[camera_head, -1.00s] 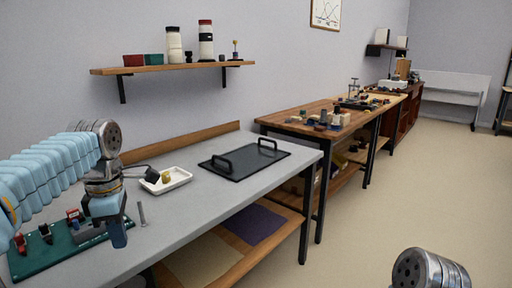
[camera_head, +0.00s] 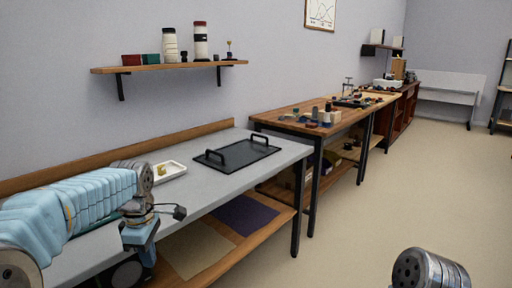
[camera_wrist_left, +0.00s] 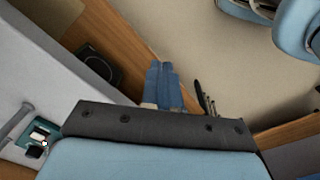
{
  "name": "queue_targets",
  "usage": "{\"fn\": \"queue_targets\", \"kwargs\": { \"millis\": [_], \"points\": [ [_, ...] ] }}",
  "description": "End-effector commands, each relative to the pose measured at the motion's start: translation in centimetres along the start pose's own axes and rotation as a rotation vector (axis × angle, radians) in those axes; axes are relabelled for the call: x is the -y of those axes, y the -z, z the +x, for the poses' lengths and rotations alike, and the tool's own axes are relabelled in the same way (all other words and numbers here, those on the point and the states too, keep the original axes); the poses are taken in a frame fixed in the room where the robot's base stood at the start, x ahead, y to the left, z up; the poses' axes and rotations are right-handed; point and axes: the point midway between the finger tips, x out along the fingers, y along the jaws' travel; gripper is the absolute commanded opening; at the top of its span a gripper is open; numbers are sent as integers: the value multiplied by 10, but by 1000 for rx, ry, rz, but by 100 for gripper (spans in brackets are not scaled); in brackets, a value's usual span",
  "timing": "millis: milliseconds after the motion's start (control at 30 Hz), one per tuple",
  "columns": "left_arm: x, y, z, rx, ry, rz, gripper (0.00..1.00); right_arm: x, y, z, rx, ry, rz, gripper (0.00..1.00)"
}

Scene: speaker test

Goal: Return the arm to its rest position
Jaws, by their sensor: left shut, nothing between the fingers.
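My left arm (camera_head: 75,205) comes in from the left, light blue and ribbed, over the near end of the grey bench (camera_head: 215,190). My left gripper (camera_head: 146,256) hangs fingers-down just off the bench's front edge. In the left wrist view the blue fingers (camera_wrist_left: 163,72) are together with nothing between them. They point toward the wooden lower shelf and the floor. Of my right arm only a metal joint (camera_head: 428,270) shows at the bottom right; its gripper is out of view.
A white tray (camera_head: 181,175) and a black plate with two handles (camera_head: 222,163) lie on the bench. A dark round object (camera_wrist_left: 99,66) sits on the lower shelf near the gripper. A green board (camera_wrist_left: 30,128) shows at the wrist view's left. Floor (camera_head: 345,230) on the right is clear.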

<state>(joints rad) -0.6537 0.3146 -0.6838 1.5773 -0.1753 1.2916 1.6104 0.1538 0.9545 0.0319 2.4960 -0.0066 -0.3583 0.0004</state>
Motion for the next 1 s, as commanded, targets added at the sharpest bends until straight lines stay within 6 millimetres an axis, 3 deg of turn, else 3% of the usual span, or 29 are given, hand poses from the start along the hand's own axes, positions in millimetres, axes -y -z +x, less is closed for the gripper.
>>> {"fn": "queue_targets", "kwargs": {
  "millis": [167, 267, 333, 467, 500, 600, 700, 800, 1000],
  "points": [
    [-10, -18, 75, 9, 4, 217, 0, 0, 0, 0, 0, 0, 0, 45],
    [-8, -31, 132, 31, 4, 380, 0, 0, 0, 0, 0, 0, 0, 45],
    [2, -42, 183, 58, 1, 522, 0, 0, 0, 0, 0, 0, 0, 45],
    [44, -70, 285, 140, -30, 822, 0, 0, 0, 0, 0, 0, 0, 45],
    [63, -80, 312, 169, -48, 909, 0, 0, 0, 0, 0, 0, 0, 45],
    [114, -104, 363, 237, -111, 1104, 0, 0, 0, 0, 0, 0, 0, 45],
    [161, -127, 389, 283, -187, 1253, 0, 0, 0, 0, 0, 0, 0, 45],
    [190, -143, 398, 302, -252, 1348, 0, 0, 0, 0, 0, 0, 0, 45],
    [204, -151, 399, 303, -293, 1400, 0, 0, 0, 0, 0, 0, 0, 45]
  ]
}}
